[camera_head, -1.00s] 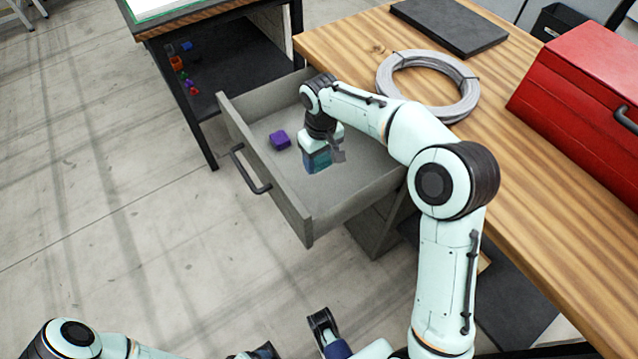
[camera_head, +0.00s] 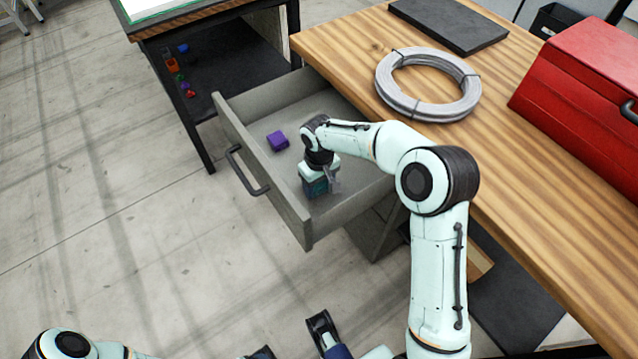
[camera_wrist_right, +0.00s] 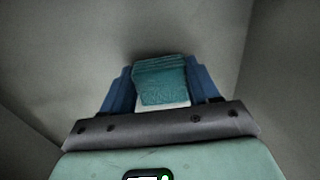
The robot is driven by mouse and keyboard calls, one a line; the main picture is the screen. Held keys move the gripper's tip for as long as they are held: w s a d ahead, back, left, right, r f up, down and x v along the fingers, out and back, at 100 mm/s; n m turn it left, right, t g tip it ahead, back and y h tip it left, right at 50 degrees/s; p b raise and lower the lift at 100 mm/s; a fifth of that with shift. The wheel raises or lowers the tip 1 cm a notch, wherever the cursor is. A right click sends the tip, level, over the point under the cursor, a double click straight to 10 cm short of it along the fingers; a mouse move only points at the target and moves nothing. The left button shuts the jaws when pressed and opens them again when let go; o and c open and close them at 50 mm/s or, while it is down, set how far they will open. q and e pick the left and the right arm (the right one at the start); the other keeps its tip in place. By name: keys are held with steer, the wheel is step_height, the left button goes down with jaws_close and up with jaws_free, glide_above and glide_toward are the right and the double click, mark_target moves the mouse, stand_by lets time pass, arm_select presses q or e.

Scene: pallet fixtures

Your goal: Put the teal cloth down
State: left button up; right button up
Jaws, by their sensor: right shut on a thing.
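The teal cloth (camera_wrist_right: 160,80) is a small folded block between the blue fingers of my right gripper (camera_wrist_right: 158,92) in the right wrist view. In the head view my right gripper (camera_head: 320,186) points down inside the open grey drawer (camera_head: 268,205), near its front right part. The cloth is mostly hidden there by the gripper. I cannot tell whether the cloth touches the drawer floor. My left arm shows at the bottom left of the head view, and the state of its gripper is unclear at the bottom edge (camera_head: 262,353).
A purple block (camera_head: 278,141) lies in the drawer, left of my right gripper. The wooden worktop (camera_head: 345,45) holds a wire coil (camera_head: 428,108), a dark slab (camera_head: 450,25) and a red toolbox (camera_head: 585,85). Small coloured items lie on a dark shelf (camera_head: 230,70) at upper left.

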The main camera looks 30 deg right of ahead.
mark_target(319, 186)
steer(key=shift+f, duration=0.15)
steer(key=o, duration=1.3)
steer(key=shift+o, duration=0.2)
steer(key=shift+r, duration=0.5)
step_height(319, 186, up, 12)
steer(key=p, duration=0.2)
steer(key=shift+f, duration=0.25)
